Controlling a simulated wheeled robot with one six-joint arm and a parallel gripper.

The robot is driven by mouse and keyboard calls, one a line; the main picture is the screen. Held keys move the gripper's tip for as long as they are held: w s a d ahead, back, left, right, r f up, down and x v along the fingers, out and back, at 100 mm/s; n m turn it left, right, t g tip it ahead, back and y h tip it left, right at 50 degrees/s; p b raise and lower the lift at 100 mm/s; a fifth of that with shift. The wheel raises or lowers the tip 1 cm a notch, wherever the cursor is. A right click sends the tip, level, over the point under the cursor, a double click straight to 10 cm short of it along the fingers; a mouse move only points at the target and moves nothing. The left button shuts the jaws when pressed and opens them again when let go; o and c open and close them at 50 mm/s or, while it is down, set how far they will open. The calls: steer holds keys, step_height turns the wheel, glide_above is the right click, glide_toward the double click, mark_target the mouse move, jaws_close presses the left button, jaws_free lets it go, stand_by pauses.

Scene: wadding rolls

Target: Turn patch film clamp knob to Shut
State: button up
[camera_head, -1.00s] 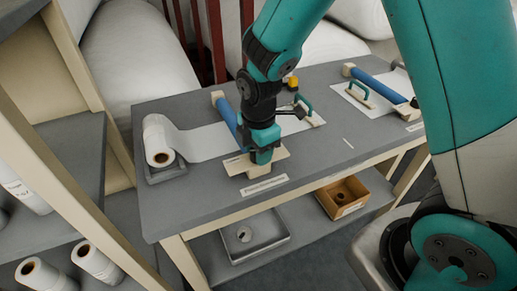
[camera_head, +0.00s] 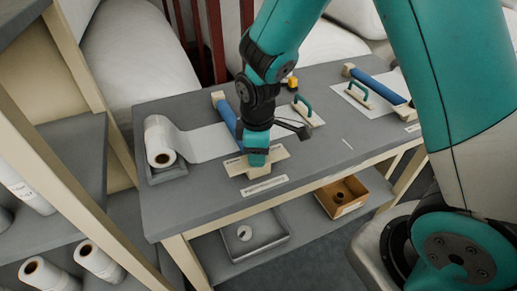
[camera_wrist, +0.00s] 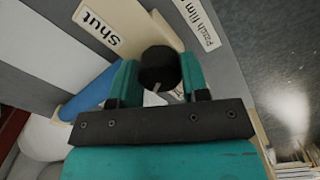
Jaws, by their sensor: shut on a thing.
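The black round patch film clamp knob (camera_wrist: 160,66) sits between the two teal fingers of my gripper (camera_wrist: 158,74) in the wrist view. A short pale mark on the knob points toward my gripper's palm, not at the Shut label (camera_wrist: 100,25), which lies to the upper left. In the head view my gripper (camera_head: 257,160) points down over the cream clamp plate (camera_head: 276,154) and hides the knob. My gripper is shut on the knob. A patch film label (camera_wrist: 197,22) shows at the upper right of the wrist view, partly cut off.
A white roll (camera_head: 158,137) lies in a holder at the table's left, its sheet running under a blue bar (camera_head: 225,114). A teal-handled tool (camera_head: 303,107) stands behind my gripper. A tray (camera_head: 254,244) and an open box (camera_head: 341,198) are on the lower shelf.

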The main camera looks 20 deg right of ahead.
steer(key=m, duration=0.5)
steer(key=shift+r+m+p, duration=0.1)
steer(key=shift+m+p, duration=0.2)
steer(key=m, duration=1)
steer(key=shift+p, duration=0.4)
steer(key=m, duration=0.4)
steer(key=shift+w+m, duration=0.1)
steer(key=shift+m, duration=0.2)
steer(key=o, duration=0.9)
steer(key=r, duration=0.8)
steer(key=r+b, duration=0.1)
steer(key=r, duration=0.8)
steer(key=shift+w+a+r, duration=0.1)
steer(key=shift+a+r, duration=0.1)
